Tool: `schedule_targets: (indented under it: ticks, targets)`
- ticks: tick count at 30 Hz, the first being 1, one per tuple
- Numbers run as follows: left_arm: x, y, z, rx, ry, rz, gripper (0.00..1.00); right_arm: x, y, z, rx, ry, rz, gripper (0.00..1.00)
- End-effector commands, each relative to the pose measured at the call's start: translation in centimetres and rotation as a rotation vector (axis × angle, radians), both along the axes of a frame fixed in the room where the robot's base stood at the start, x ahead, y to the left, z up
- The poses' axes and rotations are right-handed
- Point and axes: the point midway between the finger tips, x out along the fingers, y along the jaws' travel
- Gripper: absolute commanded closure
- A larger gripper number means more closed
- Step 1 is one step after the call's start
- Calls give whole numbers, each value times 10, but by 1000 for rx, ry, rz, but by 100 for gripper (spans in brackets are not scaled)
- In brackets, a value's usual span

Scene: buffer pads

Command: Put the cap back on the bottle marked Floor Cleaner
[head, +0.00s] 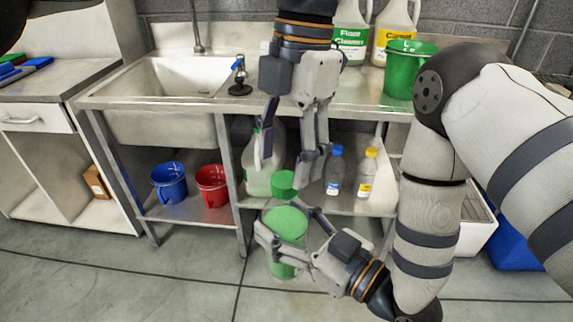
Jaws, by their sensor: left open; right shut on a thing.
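A small green cap (283,184) sits directly above a green bottle (285,225). I cannot tell whether the cap is seated on the bottle's neck. My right gripper (285,238) is shut around the bottle from the right and holds it roughly upright in front of the lower shelf. Its fingers hide part of the bottle, and I cannot read its label. My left gripper (291,155) points down from above and is open, its fingertips just above the cap. A large jug (351,35) with a green label reading Floor Cleaner stands on the counter.
The steel sink counter (150,100) is behind my grippers. Small bottles with blue (335,172) and yellow (368,174) caps stand on the lower shelf, beside a white jug (262,165). Blue (168,184) and red (212,186) buckets sit left; a green bucket (407,72) is above.

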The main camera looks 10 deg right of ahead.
Motion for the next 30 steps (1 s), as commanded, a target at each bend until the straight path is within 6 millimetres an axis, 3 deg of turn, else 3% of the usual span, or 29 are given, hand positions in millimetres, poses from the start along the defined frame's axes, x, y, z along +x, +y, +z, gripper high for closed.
schedule_targets:
  ticks: [5,13,16,20,30]
  targets:
    - [0,0,16,0,0,0,45,0,0,2,2,-4,0,100]
    - [0,0,17,1,-1,4,48,1,0,2,2,-4,0,100]
    - [0,0,18,6,-15,92,48,1,0,2,2,-4,0,100]
    - [0,1,21,22,-69,448,48,0,0,2,2,-4,0,100]
    - [0,1,32,72,-209,1742,48,0,0,2,2,-4,0,100]
